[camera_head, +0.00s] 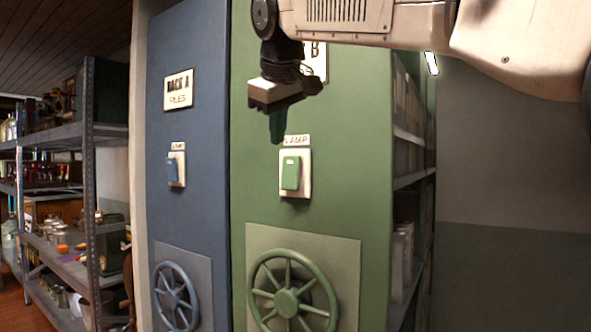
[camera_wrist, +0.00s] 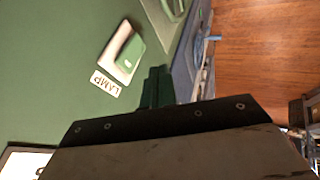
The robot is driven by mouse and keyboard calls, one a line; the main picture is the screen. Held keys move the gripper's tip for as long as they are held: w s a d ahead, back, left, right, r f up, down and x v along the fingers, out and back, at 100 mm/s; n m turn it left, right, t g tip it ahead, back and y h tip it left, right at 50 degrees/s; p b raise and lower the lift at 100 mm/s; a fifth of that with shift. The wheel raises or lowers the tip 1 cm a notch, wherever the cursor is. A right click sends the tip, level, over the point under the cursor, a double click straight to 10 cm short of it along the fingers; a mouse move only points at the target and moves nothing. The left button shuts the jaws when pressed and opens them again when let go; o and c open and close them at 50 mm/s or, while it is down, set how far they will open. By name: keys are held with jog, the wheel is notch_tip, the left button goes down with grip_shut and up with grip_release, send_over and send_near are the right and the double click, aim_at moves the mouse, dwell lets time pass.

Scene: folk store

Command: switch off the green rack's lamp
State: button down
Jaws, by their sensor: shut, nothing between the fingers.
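The green rack (camera_head: 340,200) stands in the middle of the head view. Its lamp switch (camera_head: 291,173) is a green rocker on a white plate under a "LAMP" label. The switch also shows in the wrist view (camera_wrist: 129,51), at the upper left. My gripper (camera_head: 277,138) is shut and empty, its fingers pointing down. In the head view the fingertips are just above and left of the lamp label. In the wrist view my gripper (camera_wrist: 158,72) appears to the right of the switch, apart from it. A lit lamp (camera_head: 431,63) shows at the rack's upper right edge.
A blue rack (camera_head: 190,120) with its own lamp switch (camera_head: 175,169) stands close on the left. A green handwheel (camera_head: 287,300) sticks out below the green rack's switch. Metal shelves (camera_head: 88,200) hold goods at far left. The wall at right is bare.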

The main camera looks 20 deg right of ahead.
aim_at(289, 173)
jog(key=w+d+f, duration=0.1)
jog(key=w+f, duration=0.1)
jog(key=f, duration=0.1)
jog(key=w+d+f, duration=0.3)
jog(key=w+f, duration=0.2)
jog(key=shift+w+d+f, duration=0.1)
jog(key=shift+d+f, duration=0.2)
jog(key=shift+w+d+f, duration=0.1)
jog(key=shift+w+d, duration=0.2)
jog(key=shift+d, duration=0.1)
